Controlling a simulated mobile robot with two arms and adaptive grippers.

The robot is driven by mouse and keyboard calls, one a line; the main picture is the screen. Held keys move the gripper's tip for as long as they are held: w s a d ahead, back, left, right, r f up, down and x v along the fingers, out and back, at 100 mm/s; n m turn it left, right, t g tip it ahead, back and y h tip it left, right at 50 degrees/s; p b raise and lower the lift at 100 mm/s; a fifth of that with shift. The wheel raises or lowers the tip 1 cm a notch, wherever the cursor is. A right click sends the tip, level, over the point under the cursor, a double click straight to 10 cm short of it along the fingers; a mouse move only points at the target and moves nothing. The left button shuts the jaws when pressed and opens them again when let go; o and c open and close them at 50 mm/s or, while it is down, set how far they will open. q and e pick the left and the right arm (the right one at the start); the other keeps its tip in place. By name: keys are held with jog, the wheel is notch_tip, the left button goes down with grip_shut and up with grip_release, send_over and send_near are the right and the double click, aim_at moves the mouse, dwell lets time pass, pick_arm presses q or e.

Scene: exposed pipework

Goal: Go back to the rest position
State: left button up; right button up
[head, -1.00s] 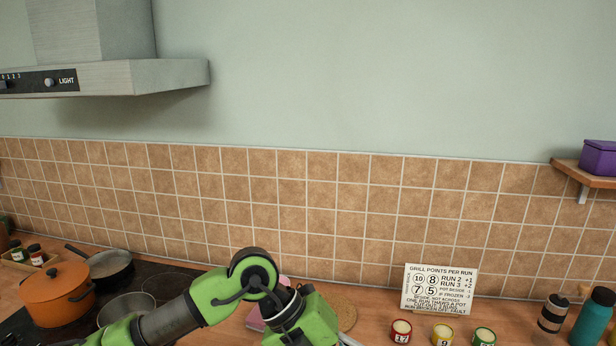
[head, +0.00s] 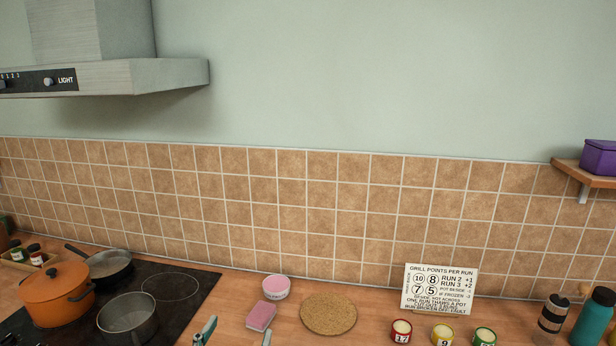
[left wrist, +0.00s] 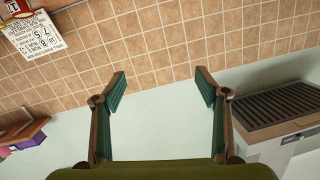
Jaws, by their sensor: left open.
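My left gripper (head: 236,332) shows only as fingertips at the bottom edge of the head view, below the pink sponge. In the left wrist view its two fingers (left wrist: 160,92) stand wide apart with nothing between them. Beyond them are the tiled wall and the pale painted wall, seen upside down. The rest of my left arm is outside the head view. My right gripper is in neither view.
An orange pot (head: 57,298), a saucepan (head: 128,320) and a frying pan (head: 108,266) stand at the hob. A pink sponge (head: 261,316), a pink-labelled tub (head: 276,288), a cork mat (head: 328,314), a sign (head: 438,290), several numbered tins and bottles line the counter. A range hood (head: 140,76) hangs upper left.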

pick_arm(q)
jog(key=s+a+f+n+g+y, duration=0.1)
jog(key=s+a+f+g, duration=0.2)
jog(key=s+f, duration=0.35)
jog(key=s+a+f+n+g+y, duration=0.1)
jog(key=s+a+f+g, duration=0.3)
jog(key=f, duration=0.4)
jog(key=s+f+g, duration=0.3)
jog(key=s+f, duration=0.1)
jog(key=s, duration=0.4)
jog(key=s+f+g, duration=0.3)
jog(key=s+f, duration=0.1)
jog(key=s, duration=0.4)
jog(key=s+f+m+g+b, duration=0.1)
jog(key=s+f+b, duration=0.15)
jog(key=f, duration=1.45)
jog(key=s+f+b, duration=0.1)
jog(key=f+b, duration=0.2)
jog(key=f, duration=1.4)
jog(key=s+a+f+g+b, duration=0.1)
jog(key=s+a+f+b, duration=0.2)
jog(key=s+f, duration=1.3)
notch_tip(320, 180, down, 3)
jog(key=shift+a+r+g+h+b, duration=0.2)
jog(key=shift+g+h+b, duration=0.1)
jog(key=shift+b, duration=0.45)
